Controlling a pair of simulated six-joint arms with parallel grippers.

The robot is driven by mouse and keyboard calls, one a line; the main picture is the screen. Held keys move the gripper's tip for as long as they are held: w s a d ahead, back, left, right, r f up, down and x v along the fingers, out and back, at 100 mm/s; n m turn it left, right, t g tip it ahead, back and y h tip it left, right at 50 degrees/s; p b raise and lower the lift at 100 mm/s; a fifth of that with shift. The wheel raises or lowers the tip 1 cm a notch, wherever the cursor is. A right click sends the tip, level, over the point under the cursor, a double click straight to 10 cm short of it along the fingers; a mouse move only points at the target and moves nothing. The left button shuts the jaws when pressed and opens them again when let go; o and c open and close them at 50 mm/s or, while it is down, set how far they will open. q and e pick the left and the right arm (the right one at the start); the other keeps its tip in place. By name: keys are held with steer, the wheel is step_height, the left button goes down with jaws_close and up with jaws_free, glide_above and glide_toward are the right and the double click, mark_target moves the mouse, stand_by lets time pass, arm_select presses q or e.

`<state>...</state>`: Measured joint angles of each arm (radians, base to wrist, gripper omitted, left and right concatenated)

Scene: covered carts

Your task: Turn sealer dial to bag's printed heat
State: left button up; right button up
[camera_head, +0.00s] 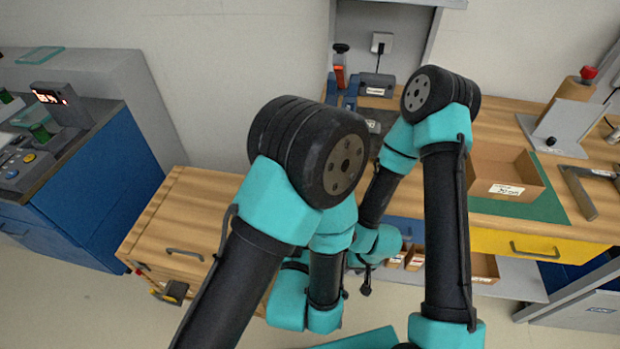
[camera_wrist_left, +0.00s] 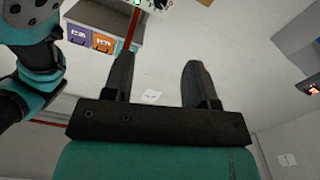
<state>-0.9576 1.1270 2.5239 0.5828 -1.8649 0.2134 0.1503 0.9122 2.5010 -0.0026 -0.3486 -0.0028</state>
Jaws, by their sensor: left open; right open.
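A blue device with an upright red and black handle (camera_head: 340,68) stands at the back of the wooden bench; it may be the sealer, but my arms partly cover it. I cannot make out a dial or a bag with printed heat in either view. My right gripper (camera_head: 364,280) is small and dark, open and empty, hanging in front of the bench's lower edge. My left gripper (camera_wrist_left: 158,82) shows in the left wrist view with its two dark fingers apart and nothing between them. In the head view it is hidden behind my left arm.
On the wooden bench (camera_head: 545,95) stand a labelled cardboard tray (camera_head: 506,176) on a green mat and a grey stand (camera_head: 567,122). A blue cabinet with a control panel (camera_head: 25,165) is at left. A wooden drawer unit (camera_head: 170,222) stands nearer. Purple (camera_wrist_left: 77,34) and orange (camera_wrist_left: 103,42) bins show too.

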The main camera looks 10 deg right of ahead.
arm_select(q)
steer(key=shift+w, duration=0.1)
steer(key=x, duration=1.7)
steer(key=shift+w, duration=0.15)
steer(key=c, duration=0.9)
